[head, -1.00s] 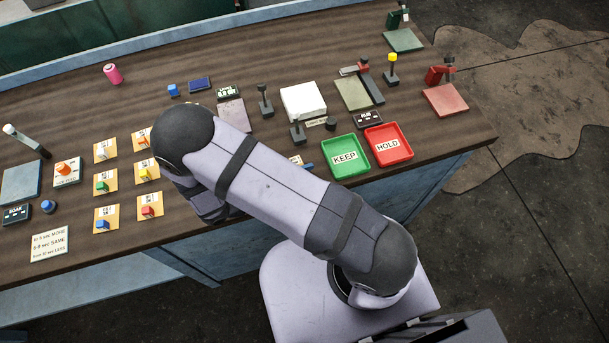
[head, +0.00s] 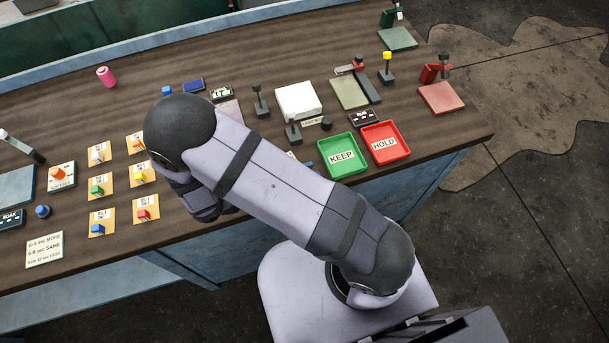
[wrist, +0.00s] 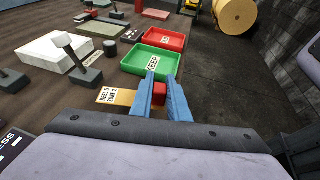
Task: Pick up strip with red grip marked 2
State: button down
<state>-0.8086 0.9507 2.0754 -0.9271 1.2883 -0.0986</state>
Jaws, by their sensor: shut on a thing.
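My gripper (wrist: 162,82) has blue fingers, closed on a red grip (wrist: 159,95) in the wrist view. An orange and white strip (wrist: 116,97) sticks out left of the fingers. Its label seems to read "REEL D ZONE 2", partly blurred. The fingers and strip are held near the front of the green KEEP tray (wrist: 134,64), apparently above the bench. In the head view my arm hides most of the gripper; only a bit of blue finger (head: 308,165) and a bit of strip (head: 291,154) show beside the KEEP tray.
The red HOLD tray (head: 405,154) stands right of the KEEP tray. A white block (head: 298,99) and dark posts stand behind my gripper. Several orange cards with coloured grips, one red (head: 142,213), lie at left. The bench's front edge is close.

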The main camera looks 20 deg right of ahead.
jog(key=shift+r+b, duration=0.55)
jog(key=shift+r, duration=3.1)
